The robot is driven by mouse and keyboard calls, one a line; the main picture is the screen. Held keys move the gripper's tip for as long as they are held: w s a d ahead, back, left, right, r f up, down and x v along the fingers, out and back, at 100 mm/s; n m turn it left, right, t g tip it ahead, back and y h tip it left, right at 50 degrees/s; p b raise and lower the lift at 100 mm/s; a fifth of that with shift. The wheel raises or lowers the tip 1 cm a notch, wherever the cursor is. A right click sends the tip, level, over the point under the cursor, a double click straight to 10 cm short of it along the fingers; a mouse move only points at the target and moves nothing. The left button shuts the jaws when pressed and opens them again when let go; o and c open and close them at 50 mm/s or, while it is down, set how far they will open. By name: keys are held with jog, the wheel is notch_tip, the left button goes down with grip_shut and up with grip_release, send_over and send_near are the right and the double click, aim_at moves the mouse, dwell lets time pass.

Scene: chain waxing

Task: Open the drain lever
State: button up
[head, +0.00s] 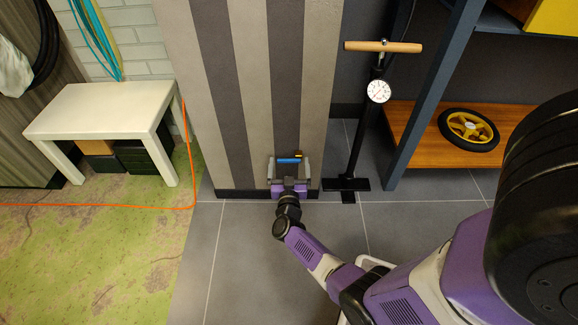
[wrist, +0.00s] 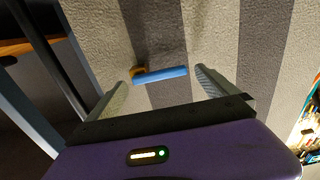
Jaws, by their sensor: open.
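The drain lever (head: 289,160) is a short blue bar with a small brass-yellow valve part (head: 298,154) at one end, low on the striped wall. In the wrist view the blue lever (wrist: 160,76) lies across the gap between my fingertips, with the yellow part (wrist: 139,72) at its left end. My gripper (head: 290,167) is open, low at the wall, with one finger toward each end of the lever. I cannot tell whether a finger touches it.
A floor pump (head: 357,140) with a wooden handle and gauge stands just right of the lever. A blue-framed shelf (head: 428,85) with a yellow wheel (head: 468,128) is farther right. A white bench (head: 105,115) and an orange cord (head: 188,150) are at left. Grey floor tiles in front are mostly clear.

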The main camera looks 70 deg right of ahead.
jog(key=c, duration=2.1)
